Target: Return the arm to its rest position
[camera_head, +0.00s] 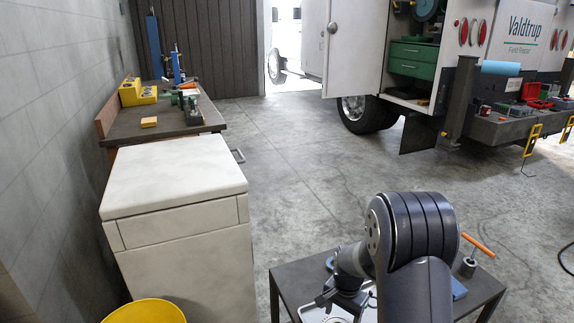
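My arm rises from the bottom of the head view and bends over a low dark table (298,270). My gripper (328,302) points down over the left part of this table, at the bottom edge of the picture. Its fingers are small and partly hidden, so I cannot tell whether they are open or shut, or whether they touch or hold anything. A pale object (352,315) lies below it, mostly cut off by the frame.
An orange-handled tool (478,244) and a blue item (458,289) are right of my arm. A white cabinet (175,185), yellow bucket (145,312) and cluttered workbench (150,123) stand left. A service truck (520,40) is back right. The middle floor is clear.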

